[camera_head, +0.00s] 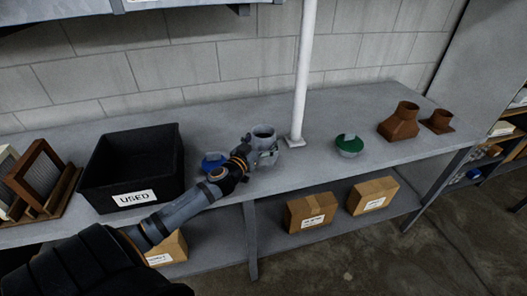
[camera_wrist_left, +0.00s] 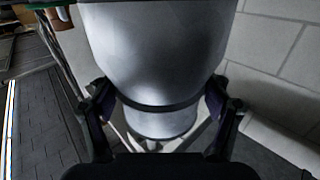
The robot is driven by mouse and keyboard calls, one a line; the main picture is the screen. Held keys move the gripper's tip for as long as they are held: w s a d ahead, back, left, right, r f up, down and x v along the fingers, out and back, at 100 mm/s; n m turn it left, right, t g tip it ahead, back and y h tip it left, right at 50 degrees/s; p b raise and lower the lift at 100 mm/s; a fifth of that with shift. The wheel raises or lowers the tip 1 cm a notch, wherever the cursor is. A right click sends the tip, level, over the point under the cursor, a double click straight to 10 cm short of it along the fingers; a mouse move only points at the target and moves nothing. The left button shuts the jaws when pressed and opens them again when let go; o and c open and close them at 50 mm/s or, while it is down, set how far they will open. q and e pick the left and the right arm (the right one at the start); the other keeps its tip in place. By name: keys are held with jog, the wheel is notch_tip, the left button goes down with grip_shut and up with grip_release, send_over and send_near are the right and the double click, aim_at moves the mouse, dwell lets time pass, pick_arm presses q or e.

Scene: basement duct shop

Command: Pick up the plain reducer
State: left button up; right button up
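The plain reducer (camera_head: 264,132) is a grey metal piece with an open round top, on the grey bench against the wall. My left gripper (camera_head: 266,157) is at it, with its fingers around its body. In the left wrist view the reducer (camera_wrist_left: 155,50) fills the space between the fingers (camera_wrist_left: 160,98), wide part up and narrower part below. Both finger pads appear to press on its sides. I cannot tell whether its base is clear of the bench. My right gripper is not in view.
A blue-topped piece (camera_head: 213,162) sits just left of my gripper. A black USED bin (camera_head: 132,168) stands further left. A white post (camera_head: 302,75) rises close to the right. A green-topped piece (camera_head: 349,145) and brown fittings (camera_head: 401,122) stand further right.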

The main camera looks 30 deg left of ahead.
pick_arm(q)
jog(key=c, duration=1.1)
